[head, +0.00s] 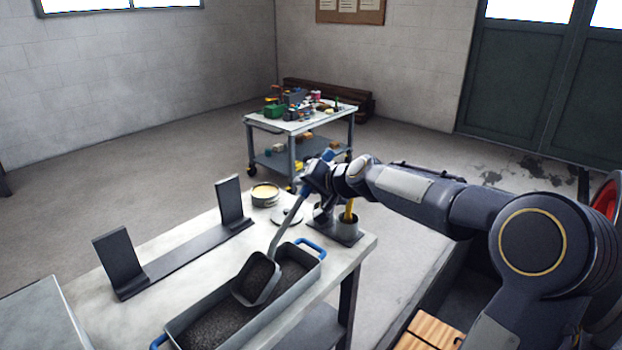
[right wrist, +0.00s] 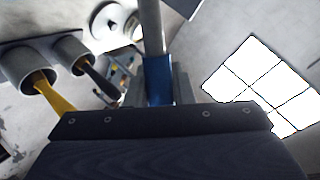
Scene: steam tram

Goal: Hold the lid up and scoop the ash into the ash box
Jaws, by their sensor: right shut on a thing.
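My right gripper (head: 315,180) is shut on the blue grip of a long-handled scoop (head: 285,226). The grip (right wrist: 157,80) shows between the jaws in the right wrist view. The scoop's square dark pan (head: 247,292) is down inside the long grey ash box (head: 292,309), tilted, with dark grainy ash (head: 260,276) showing in it. More dark ash (head: 205,325) covers the box floor. The box has blue end handles and stands on the pale table. I cannot make out a lid in either view. My left gripper is not in view.
A dark stand with two uprights (head: 190,250) lies along the table (head: 190,222) behind the box. A round tin (head: 265,194) stands at the back. Cups with a yellow-handled tool (right wrist: 42,93) stand near my right gripper. A cluttered cart (head: 300,125) is beyond.

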